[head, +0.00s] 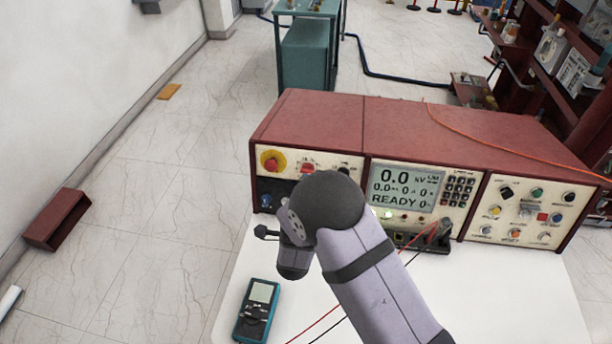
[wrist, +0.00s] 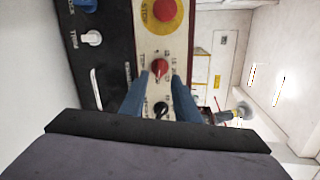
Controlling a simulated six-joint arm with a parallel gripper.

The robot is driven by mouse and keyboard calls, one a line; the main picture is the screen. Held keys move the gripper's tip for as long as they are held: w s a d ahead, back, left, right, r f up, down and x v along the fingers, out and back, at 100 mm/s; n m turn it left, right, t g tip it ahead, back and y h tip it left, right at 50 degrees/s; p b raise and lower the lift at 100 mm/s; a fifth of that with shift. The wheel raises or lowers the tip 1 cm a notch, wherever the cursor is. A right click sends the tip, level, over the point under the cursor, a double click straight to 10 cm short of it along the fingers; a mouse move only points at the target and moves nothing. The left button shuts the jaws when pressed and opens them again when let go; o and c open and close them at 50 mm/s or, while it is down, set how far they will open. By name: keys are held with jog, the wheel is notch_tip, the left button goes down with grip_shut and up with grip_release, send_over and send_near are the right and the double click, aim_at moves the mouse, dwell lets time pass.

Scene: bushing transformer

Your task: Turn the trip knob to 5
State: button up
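The front panel has a red knob (wrist: 160,67) with a small dial scale, seen sideways in the wrist view and beside the yellow button in the head view (head: 308,168). A black knob (wrist: 161,110) sits next to it. The printing beside both is too small to read surely, so I cannot tell which is the trip knob or where it points. My gripper (wrist: 160,79) is open, its two blue fingers pointing at the panel. The red knob shows between the fingertips; contact cannot be told. In the head view my arm hides the fingers.
A red-yellow stop button (wrist: 164,12) lies beside the red knob. A white knob (wrist: 92,38) is on the dark panel. The red console (head: 430,130) stands on a white table (head: 510,295), its screen (head: 405,187) reading READY. A handheld meter (head: 257,310) and thin leads lie in front.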

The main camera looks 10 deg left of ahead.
aim_at(307, 170)
jog(key=p+x, duration=0.2)
jog(key=x, duration=0.4)
dwell(0.3)
grip_shut()
